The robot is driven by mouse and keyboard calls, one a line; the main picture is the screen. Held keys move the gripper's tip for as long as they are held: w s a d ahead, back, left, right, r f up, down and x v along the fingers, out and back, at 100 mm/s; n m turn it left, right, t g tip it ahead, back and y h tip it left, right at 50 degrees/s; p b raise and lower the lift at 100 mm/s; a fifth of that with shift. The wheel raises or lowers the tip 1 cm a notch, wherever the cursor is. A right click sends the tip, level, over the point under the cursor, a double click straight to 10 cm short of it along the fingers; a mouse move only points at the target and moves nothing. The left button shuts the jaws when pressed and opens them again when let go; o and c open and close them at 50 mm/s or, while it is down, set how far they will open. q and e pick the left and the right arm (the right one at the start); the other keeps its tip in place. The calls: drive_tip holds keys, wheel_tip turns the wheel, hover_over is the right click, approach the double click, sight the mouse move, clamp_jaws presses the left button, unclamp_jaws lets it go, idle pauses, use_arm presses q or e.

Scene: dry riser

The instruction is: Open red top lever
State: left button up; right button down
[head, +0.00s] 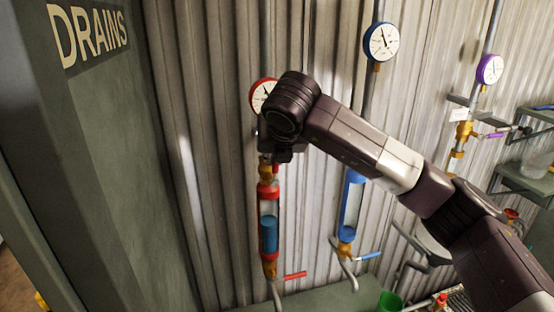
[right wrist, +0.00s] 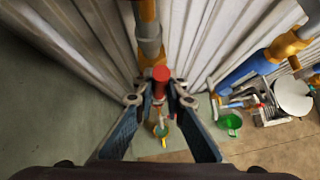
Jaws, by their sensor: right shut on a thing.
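The red-marked riser (head: 268,215) stands against the corrugated wall in the head view, with a sight tube partly filled with blue liquid. Its brass top valve (head: 265,172) is partly covered by my right wrist, and the top lever is hidden in that view. In the right wrist view, the red top lever (right wrist: 160,74) is between the fingers of my right gripper (right wrist: 160,100), which is shut on it. The lever appears nearly end-on, so its angle is hard to tell. A red lower lever (head: 295,275) sticks out to the right near the bottom. My left gripper is not in view.
A red-rimmed gauge (head: 262,94) sits above the riser, partly behind my wrist. A blue riser (head: 351,205) with a blue lever (head: 369,256) stands to the right. A green cabinet (head: 105,150) marked DRAINS is close on the left. A green bucket (right wrist: 230,121) is on the floor.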

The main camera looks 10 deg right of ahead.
drive_tip(key=shift+f, duration=0.15)
drive_tip(key=c, duration=2)
unclamp_jaws()
drive_tip(key=shift+o, duration=0.2)
drive_tip(key=shift+s+a+r, duration=0.1)
drive_tip(key=shift+s+r, duration=0.25)
drive_tip(key=shift+r, duration=0.15)
drive_tip(key=d+v, duration=0.1)
drive_tip(key=v, duration=1)
drive_tip(key=shift+a, duration=0.5)
